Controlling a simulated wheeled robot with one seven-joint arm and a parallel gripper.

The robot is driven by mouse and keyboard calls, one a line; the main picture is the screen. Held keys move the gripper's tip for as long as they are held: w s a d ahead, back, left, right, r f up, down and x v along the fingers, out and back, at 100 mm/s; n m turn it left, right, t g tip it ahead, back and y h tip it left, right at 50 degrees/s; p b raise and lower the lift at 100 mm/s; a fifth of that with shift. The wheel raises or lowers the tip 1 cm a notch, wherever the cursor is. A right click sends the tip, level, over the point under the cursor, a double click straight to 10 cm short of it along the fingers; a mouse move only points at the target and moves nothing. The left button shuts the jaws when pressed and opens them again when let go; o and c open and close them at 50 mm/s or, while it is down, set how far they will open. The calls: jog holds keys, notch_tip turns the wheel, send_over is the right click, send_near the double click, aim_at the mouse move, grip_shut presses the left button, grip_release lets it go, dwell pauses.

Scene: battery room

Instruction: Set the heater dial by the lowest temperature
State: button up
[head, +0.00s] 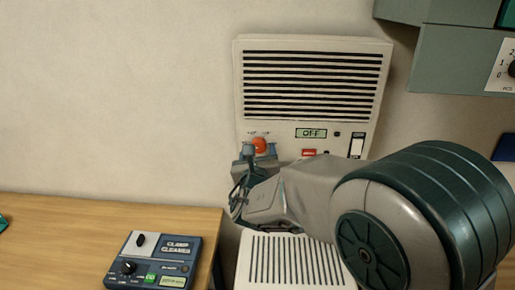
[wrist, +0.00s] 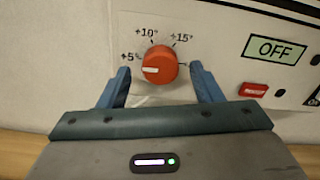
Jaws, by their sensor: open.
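The heater (head: 315,45) is a cream wall unit with dark slats. Its display (head: 311,133) reads OFF, and it also shows in the wrist view (wrist: 275,50). The orange-red heater dial (head: 260,145) sits at the unit's lower left. In the wrist view the dial (wrist: 160,63) has a white pointer mark facing left, near or just below the +5° label. Labels +10° and +15° lie above it; a further label at right is hidden by a finger. My gripper (wrist: 160,76) is open, its blue fingers on either side of the dial. Contact cannot be told. No thermometer is seen.
Right of the dial are a red button (wrist: 252,90) and a white rocker switch (head: 356,147). A wooden table (head: 80,230) at left holds a dark clamp-cleaner box (head: 180,245). A slatted white unit (head: 290,270) stands below. A grey-green cabinet (head: 440,65) juts out upper right.

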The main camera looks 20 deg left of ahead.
jog(key=shift+w, duration=0.45)
